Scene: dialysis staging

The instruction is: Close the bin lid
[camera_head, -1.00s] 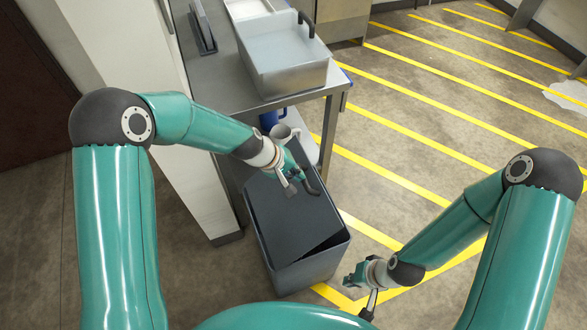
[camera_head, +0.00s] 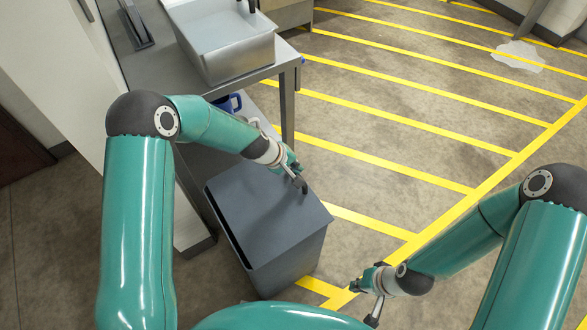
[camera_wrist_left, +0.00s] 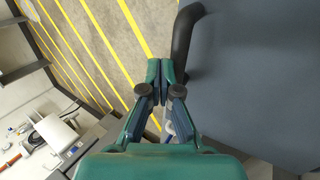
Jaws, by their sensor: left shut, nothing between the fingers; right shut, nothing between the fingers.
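The grey bin (camera_head: 285,265) stands on the floor beside the steel table. Its flat grey lid (camera_head: 262,215) lies over the top, with a narrow dark gap along the left edge. The lid also fills the right of the left wrist view (camera_wrist_left: 255,75). Its dark curved handle (camera_wrist_left: 183,45) is beside my left gripper (camera_wrist_left: 160,72); I cannot tell whether they touch. My left gripper (camera_head: 299,178) is shut and empty over the lid's far right part. My right gripper (camera_head: 363,287) is shut and empty, low at the right of the bin.
The steel table (camera_head: 150,68) behind the bin carries a grey basin (camera_head: 228,55). A blue jug (camera_head: 229,103) sits under the tabletop. A pale wall end stands left of the bin. The yellow-striped floor (camera_head: 400,130) to the right is mostly clear, with a whitish patch (camera_head: 520,57) far off.

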